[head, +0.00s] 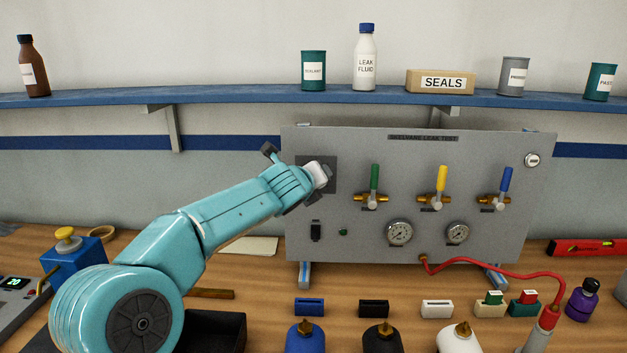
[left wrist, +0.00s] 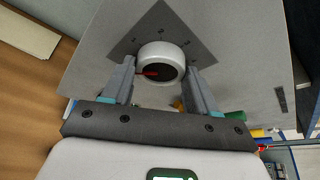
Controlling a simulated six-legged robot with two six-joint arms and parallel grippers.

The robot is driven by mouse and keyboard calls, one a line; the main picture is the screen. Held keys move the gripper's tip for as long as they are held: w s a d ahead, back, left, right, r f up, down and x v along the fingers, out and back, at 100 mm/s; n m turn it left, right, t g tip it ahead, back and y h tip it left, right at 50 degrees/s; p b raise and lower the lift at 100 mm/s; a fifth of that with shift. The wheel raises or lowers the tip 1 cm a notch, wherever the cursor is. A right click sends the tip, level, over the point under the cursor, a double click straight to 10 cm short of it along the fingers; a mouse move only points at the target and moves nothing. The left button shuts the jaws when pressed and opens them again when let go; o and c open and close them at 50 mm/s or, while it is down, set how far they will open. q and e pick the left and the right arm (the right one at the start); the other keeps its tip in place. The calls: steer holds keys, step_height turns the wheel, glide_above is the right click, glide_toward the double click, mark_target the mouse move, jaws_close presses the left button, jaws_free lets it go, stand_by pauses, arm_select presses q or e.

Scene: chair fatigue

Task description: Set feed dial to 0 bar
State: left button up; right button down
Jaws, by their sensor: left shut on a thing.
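The feed dial is a round white knob with a dark face and a red pointer, on a dark square plate of the grey test panel (head: 440,240). In the left wrist view the dial (left wrist: 160,50) sits between the two fingers of my left gripper (left wrist: 160,68), which is shut on its sides. The red pointer (left wrist: 148,74) points left in that view. In the head view the dial (head: 319,171) is partly hidden by my left gripper (head: 310,182). My right gripper is in neither view.
Green (head: 375,178), yellow (head: 441,178) and blue (head: 506,179) valve handles stand upright right of the dial. Two gauges (head: 399,233) sit below them. A red hose (head: 485,265) runs from the panel. Bottles and small blocks stand on the bench in front.

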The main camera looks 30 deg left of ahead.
arm_select(q)
steer(key=o, duration=1.1)
steer(key=shift+c, duration=0.2)
steer(key=b+v, duration=0.2)
steer(key=v, duration=1.4)
steer(key=shift+b, duration=0.35)
steer(key=shift+s+d, duration=0.1)
steer(key=shift+s, duration=0.05)
